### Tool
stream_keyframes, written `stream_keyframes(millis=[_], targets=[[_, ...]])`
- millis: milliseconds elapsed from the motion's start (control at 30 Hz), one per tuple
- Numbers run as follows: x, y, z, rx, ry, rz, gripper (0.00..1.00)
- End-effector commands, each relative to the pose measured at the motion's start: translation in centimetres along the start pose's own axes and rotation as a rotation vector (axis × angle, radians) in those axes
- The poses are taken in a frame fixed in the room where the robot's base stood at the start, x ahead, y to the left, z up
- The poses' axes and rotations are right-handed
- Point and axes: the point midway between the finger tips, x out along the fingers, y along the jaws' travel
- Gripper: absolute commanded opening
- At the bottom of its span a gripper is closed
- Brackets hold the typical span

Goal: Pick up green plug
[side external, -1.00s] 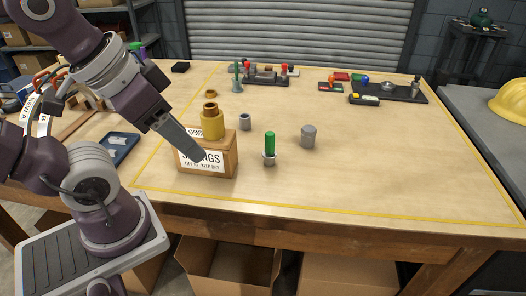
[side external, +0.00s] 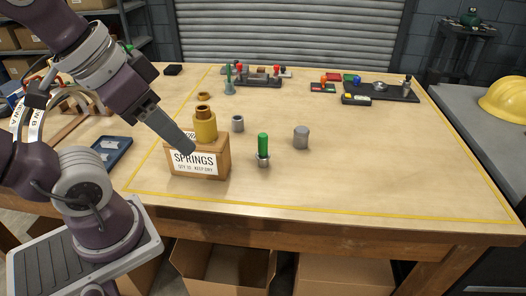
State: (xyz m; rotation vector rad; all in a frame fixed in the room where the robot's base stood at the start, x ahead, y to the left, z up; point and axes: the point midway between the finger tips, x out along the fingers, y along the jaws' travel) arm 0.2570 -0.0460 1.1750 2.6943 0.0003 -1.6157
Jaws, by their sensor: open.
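The green plug (side external: 263,145) stands upright in a small grey metal ring or socket (side external: 263,161) on the table, just right of the SPRINGS box. My gripper (side external: 190,148) reaches down from the upper left, and its tip is in front of the SPRINGS box (side external: 194,161). It is seen edge-on, its jaws are open, and no object shows between them. It is left of the green plug and apart from it. Another slim green part (side external: 229,78) stands farther back on the table; I cannot tell if it is also a plug.
A brass stepped cylinder (side external: 205,126) stands on the SPRINGS box. Fixtures with coloured parts (side external: 380,90) sit at the back. The front right of the table is clear.

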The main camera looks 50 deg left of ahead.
Motion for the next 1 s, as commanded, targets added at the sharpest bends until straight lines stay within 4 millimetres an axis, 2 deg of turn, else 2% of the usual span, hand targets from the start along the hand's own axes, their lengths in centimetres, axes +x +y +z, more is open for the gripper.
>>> stream_keyframes(millis=[33,100,267,400,533,733,900,967,1000], targets=[[-1.5,0.0,-1.0,0.0,0.009,0.0,0.49],[-3.2,-0.3,-2.2,0.041,-0.018,-0.011,0.49],[-1.3,-3.4,-5.1,0.444,-0.235,-0.128,0.49],[0.7,-5.8,-8.6,0.797,-0.438,-0.233,0.49],[2.7,-7.2,-12.2,1.094,-0.63,-0.328,0.49],[5.4,-7.3,-17.2,1.449,-0.905,-0.464,0.49],[7.5,-5.9,-20.9,1.678,-1.131,-0.581,0.49],[8.2,-5.0,-22.1,1.747,-1.214,-0.627,0.49],[9.9,-5.1,-21.3,1.763,-1.242,-0.629,0.49]])
